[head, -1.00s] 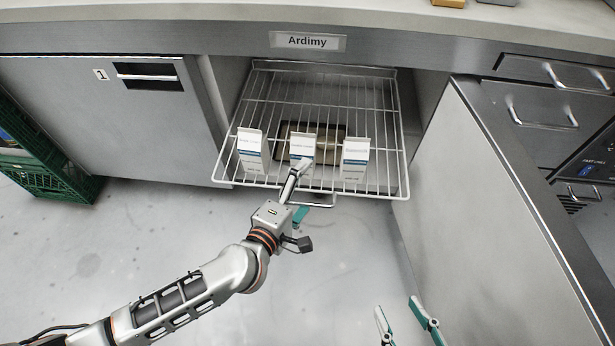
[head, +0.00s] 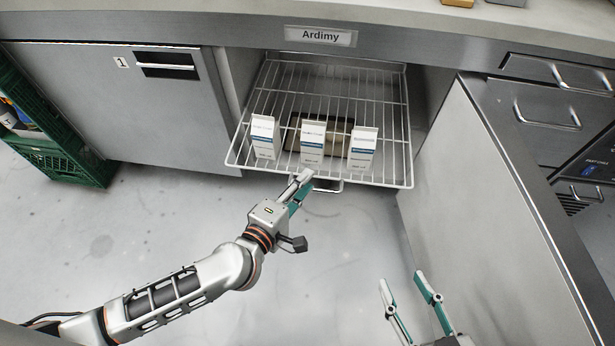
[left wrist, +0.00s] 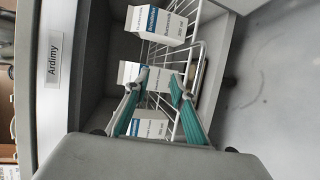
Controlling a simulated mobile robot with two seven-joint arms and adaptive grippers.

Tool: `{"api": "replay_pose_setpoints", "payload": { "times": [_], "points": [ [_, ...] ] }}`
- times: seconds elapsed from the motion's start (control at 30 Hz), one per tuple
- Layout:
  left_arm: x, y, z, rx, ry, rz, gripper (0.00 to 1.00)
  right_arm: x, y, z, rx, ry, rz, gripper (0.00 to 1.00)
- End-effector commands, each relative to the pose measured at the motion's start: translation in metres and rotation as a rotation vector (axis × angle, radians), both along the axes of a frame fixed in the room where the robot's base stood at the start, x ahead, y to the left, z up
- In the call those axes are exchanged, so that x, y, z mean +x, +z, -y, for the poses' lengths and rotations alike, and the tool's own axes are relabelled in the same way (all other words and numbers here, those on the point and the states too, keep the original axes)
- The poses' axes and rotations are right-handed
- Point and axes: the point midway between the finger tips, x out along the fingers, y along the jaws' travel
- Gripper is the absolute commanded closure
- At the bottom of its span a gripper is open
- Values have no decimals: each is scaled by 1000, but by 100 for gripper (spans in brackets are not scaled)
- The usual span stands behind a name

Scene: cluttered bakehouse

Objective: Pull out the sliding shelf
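The sliding shelf (head: 392,178) is a white wire rack in the open bay under the "Ardimy" label (head: 320,37). It carries three white cartons (head: 263,138) along its front; they also show in the left wrist view (left wrist: 156,24). A metal handle (head: 328,188) hangs below its front edge. My left gripper (head: 305,181) is at that front edge, by the handle's left end. In the left wrist view its fingertips (left wrist: 160,77) are apart, with nothing clearly between them; contact cannot be told. My right gripper (head: 404,281) is open and empty, low in the view.
A dark flat tray-like item (head: 293,135) shows behind the cartons. A closed cabinet door (head: 130,110) is left of the bay, and a large grey panel (head: 480,190) stands at the right. A green crate (head: 60,155) sits far left. The floor before the shelf is clear.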

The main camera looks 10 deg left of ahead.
Motion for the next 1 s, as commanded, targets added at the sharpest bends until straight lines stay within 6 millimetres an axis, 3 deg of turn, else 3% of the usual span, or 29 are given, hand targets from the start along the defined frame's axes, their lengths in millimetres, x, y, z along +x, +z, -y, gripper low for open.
{"api": "replay_pose_setpoints", "payload": {
  "times": [0.6,1.0],
  "points": [
    [-37,5,-15,1,0,-4,75,8,19,0,0,0,35,60],
    [-42,4,-17,1,0,-7,75,8,20,0,0,0,37,60]
  ]
}}
